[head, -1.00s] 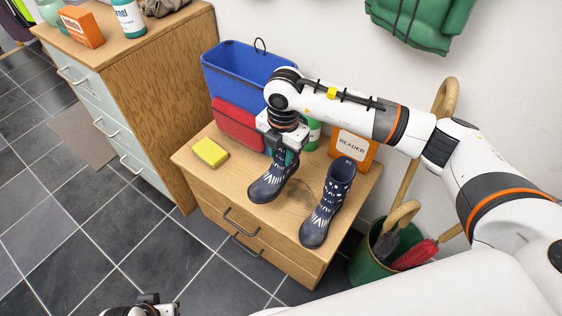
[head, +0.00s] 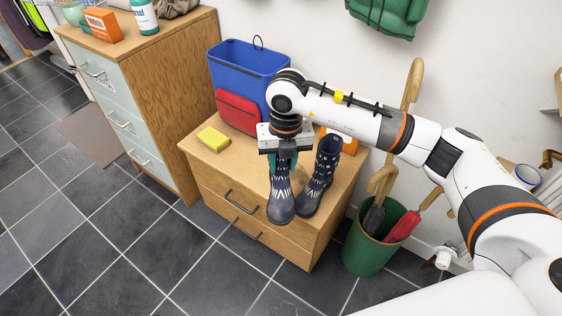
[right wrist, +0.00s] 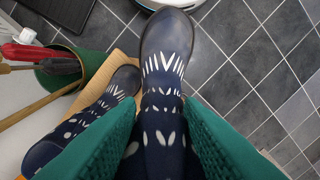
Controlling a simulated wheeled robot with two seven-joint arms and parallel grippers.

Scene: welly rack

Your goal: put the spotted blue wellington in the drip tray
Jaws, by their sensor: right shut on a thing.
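A dark blue wellington with white spots and streaks (head: 281,198) hangs upright from my right gripper (head: 283,162), at the front edge of the low wooden cabinet. In the right wrist view the green finger pads (right wrist: 155,145) close on the shaft of this boot (right wrist: 163,75), toe pointing away. A second, matching spotted boot (head: 322,172) stands on the cabinet just to its right; it also shows in the right wrist view (right wrist: 88,120). A dark, tray-like thing (right wrist: 68,10) is cut off at the right wrist view's top left; I cannot tell if it is the drip tray. My left gripper is out of view.
The low cabinet (head: 215,165) holds a yellow sponge (head: 213,139), a blue bin (head: 245,70), a red box (head: 238,110) and a partly hidden orange box (head: 348,142). A green umbrella bucket (head: 370,255) stands right of it. The tiled floor in front is clear.

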